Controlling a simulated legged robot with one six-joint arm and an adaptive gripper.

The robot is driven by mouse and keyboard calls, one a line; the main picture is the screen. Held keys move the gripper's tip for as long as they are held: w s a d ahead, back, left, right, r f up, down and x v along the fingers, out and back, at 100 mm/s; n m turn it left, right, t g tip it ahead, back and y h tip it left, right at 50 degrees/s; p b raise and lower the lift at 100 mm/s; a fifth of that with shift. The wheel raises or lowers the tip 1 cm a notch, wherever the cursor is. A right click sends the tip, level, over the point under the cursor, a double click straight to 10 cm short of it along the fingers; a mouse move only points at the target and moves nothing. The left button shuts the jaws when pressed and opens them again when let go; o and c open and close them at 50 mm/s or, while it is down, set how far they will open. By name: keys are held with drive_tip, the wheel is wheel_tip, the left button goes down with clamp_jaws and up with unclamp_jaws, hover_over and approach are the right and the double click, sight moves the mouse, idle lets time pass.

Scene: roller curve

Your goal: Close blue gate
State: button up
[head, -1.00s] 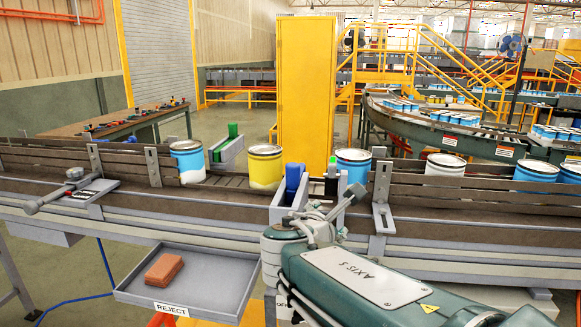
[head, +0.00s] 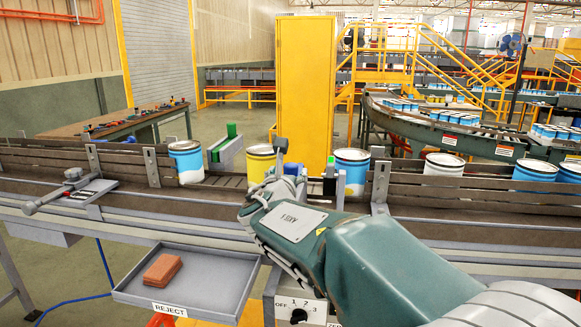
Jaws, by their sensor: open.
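The blue gate (head: 293,169) stands at the near side of the conveyor, just right of the yellow can (head: 258,163). Only a small patch of its blue shows; my gripper and arm hide the rest. My gripper (head: 282,156) is open and right in front of the gate, with one dark fingertip raised against the yellow cabinet. I cannot tell whether it touches the gate. My forearm reaches in from the lower right.
Blue and white cans (head: 187,162) (head: 351,172) stand on the belt. A green-topped gate (head: 232,131) is at the far side. A reject tray (head: 215,277) holding a brick (head: 163,269) and a selector knob box (head: 298,312) are in front.

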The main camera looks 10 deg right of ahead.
sight(291, 163)
drive_tip(key=shift+x, duration=1.85)
clamp_jaws()
drive_tip(key=shift+x, duration=1.85)
drive_tip(key=shift+r, duration=0.1)
unclamp_jaws()
drive_tip(key=shift+w, duration=0.15)
